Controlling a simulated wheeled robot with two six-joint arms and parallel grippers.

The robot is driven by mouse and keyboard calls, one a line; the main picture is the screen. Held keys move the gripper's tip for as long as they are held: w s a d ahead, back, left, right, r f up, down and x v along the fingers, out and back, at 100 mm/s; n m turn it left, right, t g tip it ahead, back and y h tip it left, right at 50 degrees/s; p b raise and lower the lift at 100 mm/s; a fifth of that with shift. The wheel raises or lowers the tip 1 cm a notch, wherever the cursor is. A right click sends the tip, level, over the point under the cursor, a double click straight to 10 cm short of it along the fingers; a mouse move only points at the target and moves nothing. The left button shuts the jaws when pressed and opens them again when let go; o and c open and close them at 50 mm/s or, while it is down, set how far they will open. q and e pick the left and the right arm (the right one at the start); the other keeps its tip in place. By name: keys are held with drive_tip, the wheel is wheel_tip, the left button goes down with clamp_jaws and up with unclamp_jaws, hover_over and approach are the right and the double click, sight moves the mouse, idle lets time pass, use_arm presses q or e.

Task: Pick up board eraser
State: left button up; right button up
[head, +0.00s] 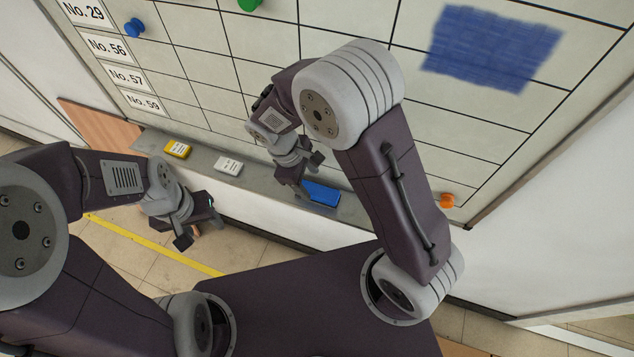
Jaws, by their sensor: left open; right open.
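A blue board eraser (322,194) lies on the grey ledge (253,188) below a whiteboard (330,28). My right gripper (309,178) is open. Its fingers are at the left end of the eraser and overlap it slightly in the picture; I cannot tell whether they touch it. My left gripper (199,228) is open and empty, below and in front of the ledge at the left, well apart from the eraser.
A yellow box-like item (177,149) and a white one (228,166) lie on the ledge to the left. A blue patch (492,48) marks the board. An orange magnet (447,200) sits at lower right. My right arm covers part of the board.

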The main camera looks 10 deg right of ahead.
sight(317, 191)
drive_tip(key=shift+s+d+f, duration=0.15)
drive_tip(key=shift+d+f, duration=0.2)
drive_tip(key=shift+f, duration=0.25)
drive_tip(key=shift+s+d+f, duration=0.15)
drive_tip(key=shift+d+f, duration=0.15)
drive_tip(key=shift+f, duration=0.25)
drive_tip(key=shift+w+d+f, duration=0.25)
drive_tip(key=shift+w+f, duration=0.35)
drive_tip(key=shift+w, duration=0.05)
drive_tip(key=x, duration=0.1)
drive_tip(key=p+x, duration=0.1)
drive_tip(key=x, duration=0.2)
drive_tip(key=shift+a+f, duration=0.25)
drive_tip(key=shift+a, duration=0.05)
use_arm(q)
drive_tip(key=shift+w+d+r, duration=0.2)
drive_tip(key=shift+d+r, duration=0.05)
drive_tip(key=shift+r, duration=0.45)
use_arm(e)
drive_tip(key=shift+w+d+f, duration=0.1)
drive_tip(key=shift+f, duration=0.05)
drive_tip(key=c, duration=1.1)
